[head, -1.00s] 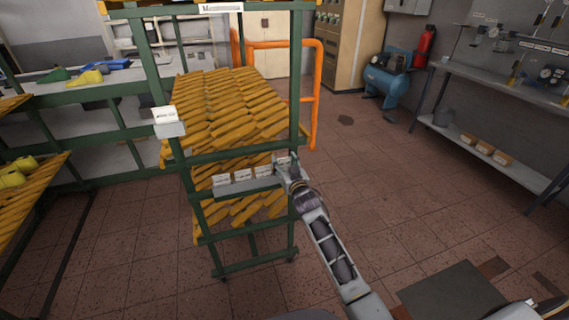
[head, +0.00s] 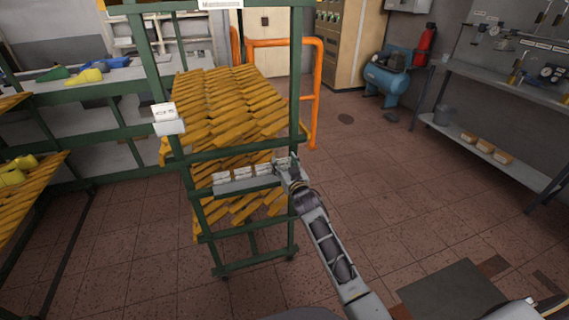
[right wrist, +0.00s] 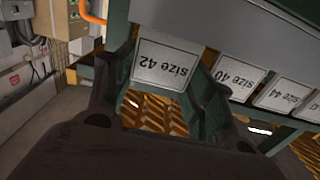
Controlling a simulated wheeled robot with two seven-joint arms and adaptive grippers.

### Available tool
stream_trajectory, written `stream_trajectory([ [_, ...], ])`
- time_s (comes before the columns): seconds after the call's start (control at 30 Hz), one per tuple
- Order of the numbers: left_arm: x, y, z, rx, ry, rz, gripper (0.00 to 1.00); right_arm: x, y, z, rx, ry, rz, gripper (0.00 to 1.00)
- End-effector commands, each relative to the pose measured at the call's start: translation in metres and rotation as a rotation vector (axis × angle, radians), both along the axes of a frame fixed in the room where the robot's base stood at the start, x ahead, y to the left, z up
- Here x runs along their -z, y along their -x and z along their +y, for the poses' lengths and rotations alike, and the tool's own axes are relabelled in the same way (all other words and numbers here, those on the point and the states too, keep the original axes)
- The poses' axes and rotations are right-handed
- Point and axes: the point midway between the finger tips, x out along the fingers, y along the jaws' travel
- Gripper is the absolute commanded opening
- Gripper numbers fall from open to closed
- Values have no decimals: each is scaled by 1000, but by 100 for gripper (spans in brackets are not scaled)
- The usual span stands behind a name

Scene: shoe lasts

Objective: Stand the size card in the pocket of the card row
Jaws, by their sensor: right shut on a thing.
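The size 42 card (right wrist: 165,64) is white and sits between the two dark fingers of my right gripper (right wrist: 160,86), which is shut on it. In the head view my right gripper (head: 286,164) is at the right end of the card row (head: 247,185), a grey rail on the green rack. The held card lines up with the row's other cards. Whether its lower edge is inside the pocket I cannot tell. The size 40 card (right wrist: 236,76) and size 44 card (right wrist: 284,94) stand beside it in the row. My left gripper is not in view.
An orange rail (head: 317,95) stands behind.

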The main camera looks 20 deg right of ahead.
Motion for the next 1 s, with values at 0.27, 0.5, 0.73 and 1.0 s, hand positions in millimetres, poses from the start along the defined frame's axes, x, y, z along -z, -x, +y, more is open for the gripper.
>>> stream_trajectory([
  [0.27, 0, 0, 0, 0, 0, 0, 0, 0, 0, 0, 0, 0, 0, 71],
  [0.5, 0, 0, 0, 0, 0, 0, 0, 0, 0, 0, -1, 0, 1, 79],
  [0.73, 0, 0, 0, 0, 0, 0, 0, 1, 0, 1, -1, 0, 1, 94],
  [1.0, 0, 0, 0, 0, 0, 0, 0, 0, 0, 1, -2, -1, 1, 96],
])
